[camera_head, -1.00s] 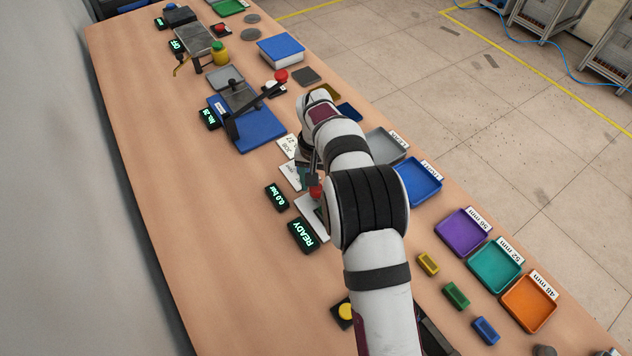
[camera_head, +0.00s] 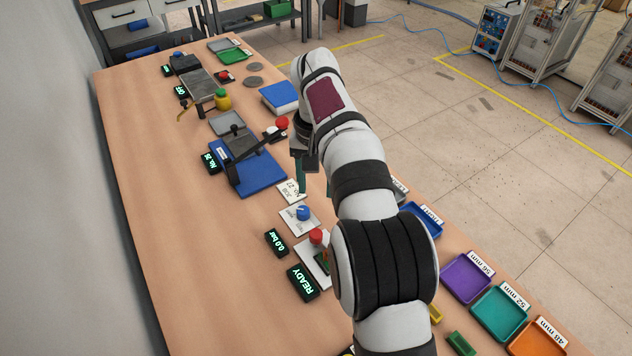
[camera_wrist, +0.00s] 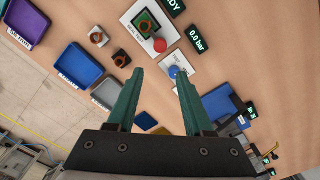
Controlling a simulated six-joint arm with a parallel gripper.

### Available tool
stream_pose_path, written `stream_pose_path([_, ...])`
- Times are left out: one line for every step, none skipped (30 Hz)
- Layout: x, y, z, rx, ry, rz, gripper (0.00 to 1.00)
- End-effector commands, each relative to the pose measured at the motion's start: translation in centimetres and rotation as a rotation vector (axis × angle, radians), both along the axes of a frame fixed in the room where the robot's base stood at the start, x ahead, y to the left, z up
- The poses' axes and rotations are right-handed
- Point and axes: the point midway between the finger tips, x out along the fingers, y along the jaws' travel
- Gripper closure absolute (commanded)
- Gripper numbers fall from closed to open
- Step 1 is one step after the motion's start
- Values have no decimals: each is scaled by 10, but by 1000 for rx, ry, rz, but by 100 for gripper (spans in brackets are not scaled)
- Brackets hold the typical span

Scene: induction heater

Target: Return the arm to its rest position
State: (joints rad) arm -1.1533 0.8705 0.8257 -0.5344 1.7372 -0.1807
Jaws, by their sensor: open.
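My gripper (camera_wrist: 158,92) is open in the wrist view, with two teal fingers spread apart and nothing between them. My arm is raised and hides part of the table's right side. In the wrist view the fingers are well above the table, apart from everything on it.
The READY display (camera_head: 303,283), the 0.0 bar display (camera_head: 277,242), a blue knob (camera_head: 303,213) and a red button (camera_head: 317,236) lie left of my arm. The blue press base (camera_head: 262,174) stands farther back. Purple (camera_head: 466,277), teal (camera_head: 499,312) and orange (camera_head: 537,340) trays line the right edge. The table's left side is clear.

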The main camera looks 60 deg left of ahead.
Motion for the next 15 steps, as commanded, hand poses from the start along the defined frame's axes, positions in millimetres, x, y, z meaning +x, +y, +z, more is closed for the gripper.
stream_pose_path([0, 0, 0, 0, 0, 0, 48])
stream_pose_path([0, 0, 0, 0, 0, 0, 48])
stream_pose_path([0, 0, 0, 0, 0, 0, 48])
stream_pose_path([0, 0, 0, 0, 0, 0, 48])
stream_pose_path([0, 0, 0, 0, 0, 0, 48])
stream_pose_path([0, 0, 0, 0, 0, 0, 48])
stream_pose_path([0, 0, 0, 0, 0, 0, 48])
stream_pose_path([0, 0, 0, 0, 0, 0, 48])
stream_pose_path([0, 0, 0, 0, 0, 0, 48])
stream_pose_path([0, 0, 0, 0, 0, 0, 48])
stream_pose_path([0, 0, 0, 0, 0, 0, 48])
stream_pose_path([3, -3, 2, 1, 1, -8, 48])
stream_pose_path([8, -8, 5, 1, 1, -21, 48])
stream_pose_path([16, -18, 10, 3, 4, -44, 48])
stream_pose_path([30, -36, 21, 6, 9, -90, 48])
